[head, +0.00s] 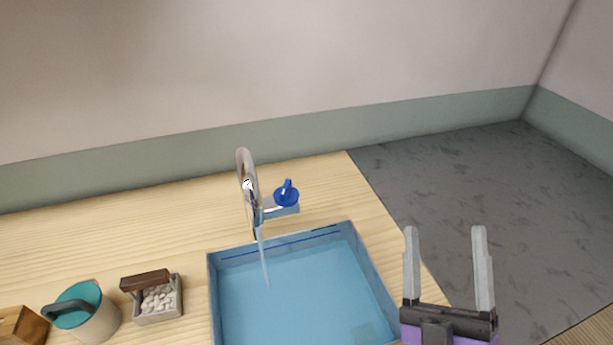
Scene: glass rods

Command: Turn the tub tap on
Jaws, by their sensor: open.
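The tap stands behind the tub, with a curved metal spout (243,172) and a blue handle (287,194) on its right side. A thin stream of water (264,262) runs from the spout down into the tub. The tub (381,285) is a square blue basin holding blue water, and its near edge is cut off by the frame. My gripper (446,232) is open with nothing between its two grey fingers. It is to the right of the tub and apart from the tap handle, which is up and to the left of it.
On the wooden counter (170,215), left of the tub, are a small box of white pebbles (157,301), a cream pot with a teal top (93,318) and a wooden block (20,325). The counter's right edge borders dark grey floor (450,180). A wall runs behind.

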